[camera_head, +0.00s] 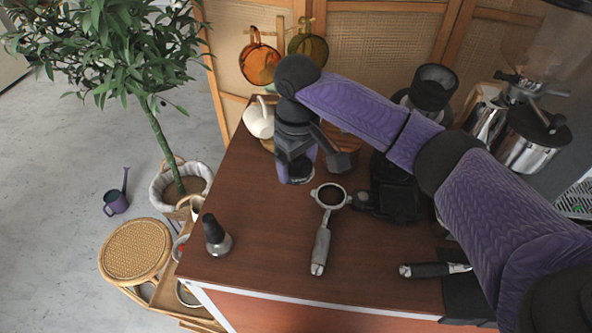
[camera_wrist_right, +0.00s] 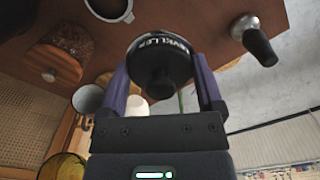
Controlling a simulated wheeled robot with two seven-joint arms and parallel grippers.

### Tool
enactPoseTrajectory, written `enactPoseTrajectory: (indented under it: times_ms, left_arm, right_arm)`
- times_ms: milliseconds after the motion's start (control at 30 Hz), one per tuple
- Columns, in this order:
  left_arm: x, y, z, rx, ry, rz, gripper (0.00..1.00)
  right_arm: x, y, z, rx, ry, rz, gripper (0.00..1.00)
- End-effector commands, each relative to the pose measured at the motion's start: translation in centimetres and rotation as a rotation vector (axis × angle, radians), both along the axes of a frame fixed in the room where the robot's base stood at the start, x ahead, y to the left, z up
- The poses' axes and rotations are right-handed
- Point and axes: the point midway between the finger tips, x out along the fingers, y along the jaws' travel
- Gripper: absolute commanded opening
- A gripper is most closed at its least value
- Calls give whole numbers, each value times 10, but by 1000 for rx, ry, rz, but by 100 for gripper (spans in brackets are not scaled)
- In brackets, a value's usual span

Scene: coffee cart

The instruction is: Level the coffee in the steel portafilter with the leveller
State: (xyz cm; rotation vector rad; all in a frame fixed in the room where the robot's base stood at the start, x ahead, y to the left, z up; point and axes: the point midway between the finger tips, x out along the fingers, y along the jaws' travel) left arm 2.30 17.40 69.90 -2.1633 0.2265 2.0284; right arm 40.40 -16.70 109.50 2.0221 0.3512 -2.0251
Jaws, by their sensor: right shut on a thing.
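The steel portafilter (camera_head: 322,240) lies on the brown cart top with its handle toward the front edge and dark coffee in its round basket (camera_head: 331,195). The basket shows in part at the top of the right wrist view (camera_wrist_right: 108,8). My right gripper (camera_head: 315,158) is shut on the black leveller (camera_head: 300,175), just behind and left of the basket and apart from it. In the right wrist view the leveller (camera_wrist_right: 158,65), with lettering on its rim, sits between the fingers. My left gripper is not in view.
A tamper (camera_head: 216,238) stands at the left edge. A second portafilter handle (camera_head: 430,270) lies at right near a dark mat. A white jug (camera_head: 259,118) stands behind my gripper. The top is clear between tamper and portafilter.

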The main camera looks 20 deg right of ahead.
Motion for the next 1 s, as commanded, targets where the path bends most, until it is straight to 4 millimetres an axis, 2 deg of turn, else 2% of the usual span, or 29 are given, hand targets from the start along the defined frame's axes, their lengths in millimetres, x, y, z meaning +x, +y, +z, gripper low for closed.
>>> enactPoseTrajectory:
  times_ms: [33, 100, 300, 400, 567, 900, 1000]
  left_arm:
    - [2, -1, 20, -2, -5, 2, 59]
    - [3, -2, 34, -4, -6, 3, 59]
    - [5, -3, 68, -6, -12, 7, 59]
    - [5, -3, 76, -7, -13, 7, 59]
    - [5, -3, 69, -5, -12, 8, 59]
    - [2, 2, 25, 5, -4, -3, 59]
    - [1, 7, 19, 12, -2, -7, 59]
  right_arm:
    - [5, -7, 9, 4, 4, 39, 3]
    - [10, -20, 4, 5, 6, 111, 3]
    - [5, -60, -18, 5, 6, 308, 3]
    - [-1, -73, -30, 6, 4, 373, 3]
    - [-3, -79, -44, 5, 0, 407, 3]
    - [-3, -79, -83, 4, 1, 408, 3]
    - [-3, -79, -88, 4, 1, 407, 3]
